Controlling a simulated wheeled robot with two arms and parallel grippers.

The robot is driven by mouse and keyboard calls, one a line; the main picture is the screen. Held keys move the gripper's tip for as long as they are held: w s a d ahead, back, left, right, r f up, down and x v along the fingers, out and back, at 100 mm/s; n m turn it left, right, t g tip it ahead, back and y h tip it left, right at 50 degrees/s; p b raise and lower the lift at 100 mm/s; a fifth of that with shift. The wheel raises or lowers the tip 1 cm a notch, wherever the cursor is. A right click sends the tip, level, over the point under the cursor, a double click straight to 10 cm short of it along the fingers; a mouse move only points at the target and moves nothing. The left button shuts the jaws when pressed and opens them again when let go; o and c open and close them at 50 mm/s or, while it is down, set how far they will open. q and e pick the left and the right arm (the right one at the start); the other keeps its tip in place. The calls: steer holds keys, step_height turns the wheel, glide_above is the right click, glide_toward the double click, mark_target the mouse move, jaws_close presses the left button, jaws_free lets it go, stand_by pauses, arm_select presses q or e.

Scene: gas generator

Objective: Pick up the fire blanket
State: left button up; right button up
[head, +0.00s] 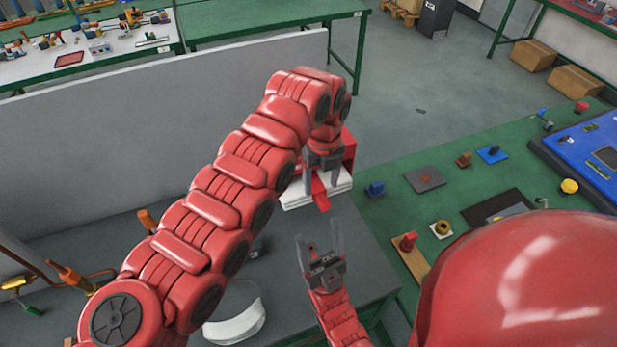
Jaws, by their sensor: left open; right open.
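The fire blanket appears to be the white folded bundle (340,189) with a red tab (321,202) at its front. It lies on the grey table, partly hidden by my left gripper. My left gripper (322,188) is open and points down over the bundle, its fingers on either side of the red tab's upper part. I cannot tell whether the fingers touch it. My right gripper (319,240) is open and empty, nearer the front, pointing up toward the bundle and apart from it.
A red box (349,150) stands just behind the bundle. A grey panel (90,150) rises behind the table at left. A green bench (400,205) with several small parts and a blue panel (590,150) is at right. A curved white object (236,325) lies front left.

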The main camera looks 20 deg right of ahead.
mark_target(322, 196)
arm_select(q)
steer(key=f, duration=0.4)
steer(key=shift+w+d+f+p, duration=0.2)
steer(key=shift+d+f+p, duration=0.05)
steer(key=shift+f+p, duration=0.15)
jaws_close()
steer(key=shift+r, duration=0.1)
stand_by(0.9)
